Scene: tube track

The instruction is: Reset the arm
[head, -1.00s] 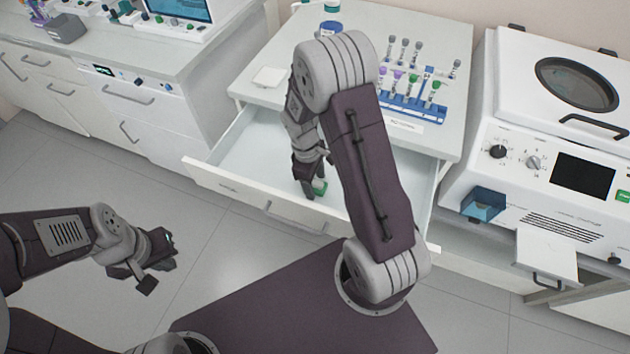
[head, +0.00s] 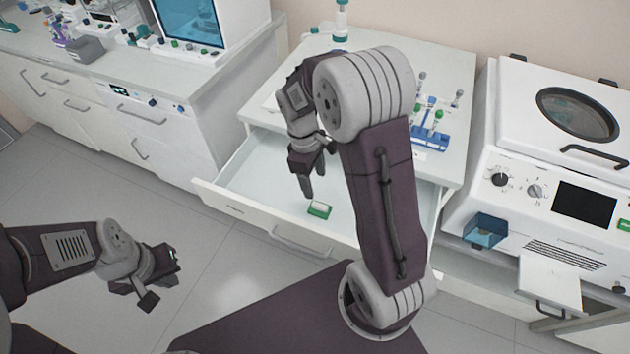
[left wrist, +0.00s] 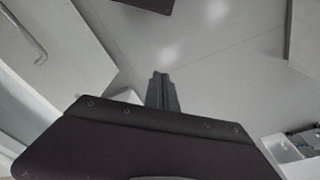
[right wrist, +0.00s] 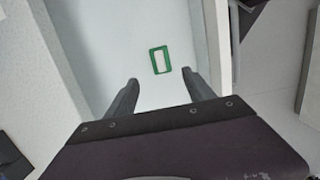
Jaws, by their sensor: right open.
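My right arm reaches over the open drawer, and its gripper (head: 308,185) hangs above the drawer floor. In the right wrist view this gripper (right wrist: 158,88) is open, with nothing between its fingers. A small green-rimmed white item (head: 320,209) lies in the drawer beyond the fingertips, apart from them; it also shows in the right wrist view (right wrist: 159,60). My left gripper (head: 160,285) is over the floor at the left, away from the furniture. In the left wrist view its fingers (left wrist: 161,82) appear together, with nothing between them.
The open drawer (head: 225,201) juts out from the white cabinet. A blue tube rack (head: 430,139) stands on the cabinet top, partly hidden by my right arm. A white machine (head: 545,170) stands at the right. A counter with equipment (head: 110,72) is at the left. Floor is clear near my left gripper.

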